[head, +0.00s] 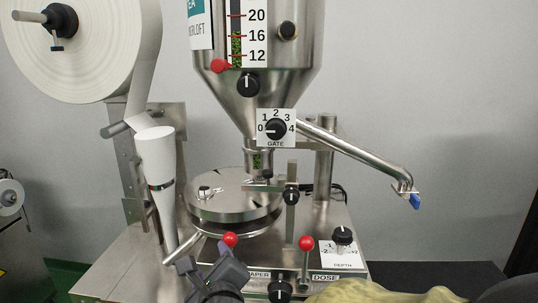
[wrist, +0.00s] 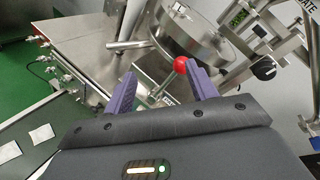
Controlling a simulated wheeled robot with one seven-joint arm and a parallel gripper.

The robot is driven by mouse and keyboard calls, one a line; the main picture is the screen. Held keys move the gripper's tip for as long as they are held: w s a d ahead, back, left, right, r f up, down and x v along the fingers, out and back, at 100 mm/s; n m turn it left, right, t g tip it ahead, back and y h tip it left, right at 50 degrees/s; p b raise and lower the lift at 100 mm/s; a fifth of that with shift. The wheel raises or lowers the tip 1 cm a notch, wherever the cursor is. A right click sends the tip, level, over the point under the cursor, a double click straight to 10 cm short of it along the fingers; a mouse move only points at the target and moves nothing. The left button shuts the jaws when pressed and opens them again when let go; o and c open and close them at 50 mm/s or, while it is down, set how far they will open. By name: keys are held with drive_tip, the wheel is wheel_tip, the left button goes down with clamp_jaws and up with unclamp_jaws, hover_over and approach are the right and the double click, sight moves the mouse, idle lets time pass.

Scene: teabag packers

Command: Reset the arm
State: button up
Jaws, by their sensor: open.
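My gripper (head: 220,262) is at the bottom centre of the head view, low in front of the packing machine. In the wrist view its two purple fingers stand apart with nothing held, so my gripper (wrist: 160,82) is open. A red ball knob (head: 230,240) on a lever shows just beyond the fingers. A red ball (wrist: 180,64) also appears between the fingertips in the wrist view, close to the right finger; I cannot tell whether they touch.
The steel hopper (head: 257,80), round turntable (head: 232,195) and paper roll (head: 85,45) stand behind. A second red knob (head: 306,243) is to the right. A spout (head: 355,150) reaches right. A yellow-green thing (head: 380,291) lies at the bottom edge. White packets (wrist: 42,133) lie at left.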

drive_tip(key=w+d+f+n+g+h+p, duration=0.15)
drive_tip(key=d+f+n+g, duration=0.35)
drive_tip(key=d+f+n, duration=0.55)
drive_tip(key=s+d+f+n+g+h, duration=0.1)
drive_tip(key=s+d+f+n+g, duration=0.1)
drive_tip(key=d+n, duration=0.4)
drive_tip(key=s+d+f+n+g+h+p, duration=0.1)
drive_tip(key=s+d+n+g, duration=0.4)
drive_tip(key=d, duration=0.5)
drive_tip(key=shift+s+f+n+h+p, duration=0.3)
drive_tip(key=shift+s+f+n+h, duration=0.35)
drive_tip(key=shift+s+f+n, duration=0.45)
drive_tip(key=shift+r, duration=0.15)
